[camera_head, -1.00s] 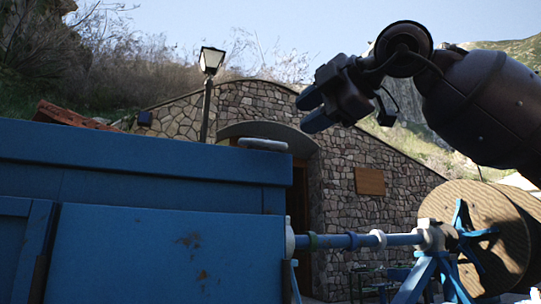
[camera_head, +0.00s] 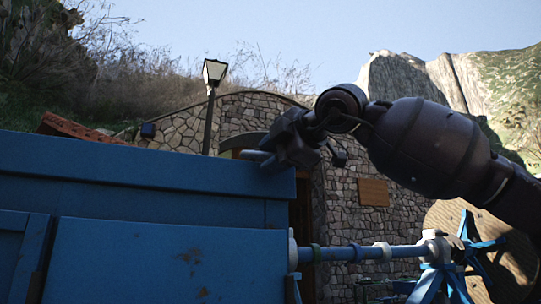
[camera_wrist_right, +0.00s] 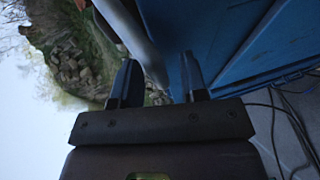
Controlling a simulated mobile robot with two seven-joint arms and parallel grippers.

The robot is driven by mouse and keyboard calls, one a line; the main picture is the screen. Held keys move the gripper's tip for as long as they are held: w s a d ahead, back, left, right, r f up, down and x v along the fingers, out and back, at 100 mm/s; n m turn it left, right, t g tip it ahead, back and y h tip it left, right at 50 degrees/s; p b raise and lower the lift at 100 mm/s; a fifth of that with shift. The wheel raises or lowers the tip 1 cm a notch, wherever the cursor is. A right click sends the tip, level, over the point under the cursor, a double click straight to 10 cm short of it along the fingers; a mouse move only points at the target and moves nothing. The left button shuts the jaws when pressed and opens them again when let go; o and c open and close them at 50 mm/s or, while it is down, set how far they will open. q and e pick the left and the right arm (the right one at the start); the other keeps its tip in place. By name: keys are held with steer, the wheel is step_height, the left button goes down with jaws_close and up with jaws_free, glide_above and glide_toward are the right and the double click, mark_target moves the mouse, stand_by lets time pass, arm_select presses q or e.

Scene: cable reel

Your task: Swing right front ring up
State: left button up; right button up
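A pale grey curved bar (camera_wrist_right: 135,30), which looks like part of the ring, runs along the edge of the blue box in the right wrist view. My right gripper (camera_head: 256,158) is at the top right corner of the blue box (camera_head: 140,185), its fingers pointing left. In the right wrist view the fingers (camera_wrist_right: 158,78) are spread apart, with the bar ahead of and partly between them. I cannot tell whether they touch it. In the head view the gripper mostly hides the ring. My left gripper is not in view.
A blue shaft with collars (camera_head: 350,254) runs from the box to a wooden cable reel (camera_head: 455,217) on a blue stand (camera_head: 440,280). A lamp post (camera_head: 211,110) and stone building (camera_head: 345,225) stand behind. Black cables (camera_wrist_right: 285,120) lie beside the box in the wrist view.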

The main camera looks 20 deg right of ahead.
steer(key=shift+w+a, duration=0.1)
steer(key=shift+w, duration=0.1)
steer(key=shift+f, duration=0.1)
steer(key=c, duration=0.7)
jaws_close()
steer(key=shift+s+p, duration=0.1)
steer(key=shift+p, duration=0.2)
steer(key=shift+r, duration=0.2)
